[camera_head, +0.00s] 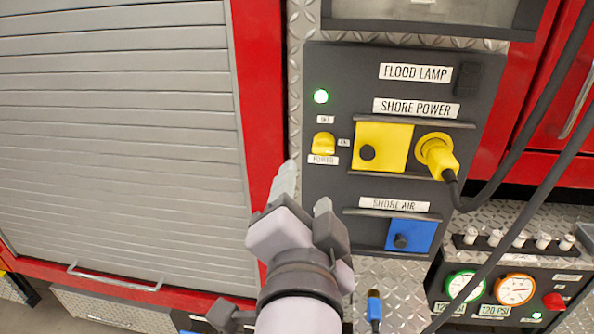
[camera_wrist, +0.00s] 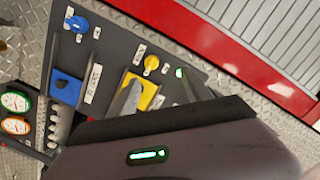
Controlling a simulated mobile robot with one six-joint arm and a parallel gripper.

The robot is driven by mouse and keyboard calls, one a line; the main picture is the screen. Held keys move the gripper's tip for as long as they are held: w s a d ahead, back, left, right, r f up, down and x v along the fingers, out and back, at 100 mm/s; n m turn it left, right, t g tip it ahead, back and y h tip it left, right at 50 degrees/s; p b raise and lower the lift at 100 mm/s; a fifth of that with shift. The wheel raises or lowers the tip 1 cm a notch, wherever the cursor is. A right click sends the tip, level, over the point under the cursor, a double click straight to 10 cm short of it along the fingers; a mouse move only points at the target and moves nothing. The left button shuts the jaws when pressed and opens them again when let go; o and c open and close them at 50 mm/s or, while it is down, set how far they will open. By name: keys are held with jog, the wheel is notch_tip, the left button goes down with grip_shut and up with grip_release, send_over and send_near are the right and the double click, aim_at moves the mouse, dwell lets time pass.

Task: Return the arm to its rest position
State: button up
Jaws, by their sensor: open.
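My gripper (camera_head: 304,194) is open and empty in the head view, just in front of the lower left part of the dark panel (camera_head: 330,270). Its fingers point up, below the yellow power switch (camera_head: 323,143), and appear apart from it. In the wrist view my gripper's dark body fills the bottom, and a grey finger (camera_wrist: 132,98) overlaps the yellow cover. A yellow plug (camera_head: 438,156) with a black cable sits at the shore power inlet, beside the yellow square cover (camera_head: 384,146). The green lamp (camera_head: 321,96) above the switch is lit.
A blue shore air cover (camera_head: 409,236) is on the lower panel. A blue-tipped hose end (camera_head: 374,306) stands below it. Gauges (camera_head: 465,286) are at the lower right. Dark cables hang across the right side. A grey roller shutter (camera_head: 120,150) fills the left.

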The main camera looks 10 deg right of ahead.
jog(key=w+a+f+n+g+y, duration=0.2)
jog(key=a+n+y, duration=0.45)
jog(key=y, duration=0.25)
jog(key=s+d+f+g+h, duration=0.1)
jog(key=s+d+f+g, duration=0.3)
jog(key=s+f, duration=0.2)
jog(key=s+d+f+n+g+h, duration=0.1)
jog(key=s+d+f+g+h, duration=0.1)
jog(key=s+d+f+g, duration=0.3)
notch_tip(320, 180, down, 4)
jog(key=shift+s, duration=0.35)
jog(key=shift+n, duration=0.25)
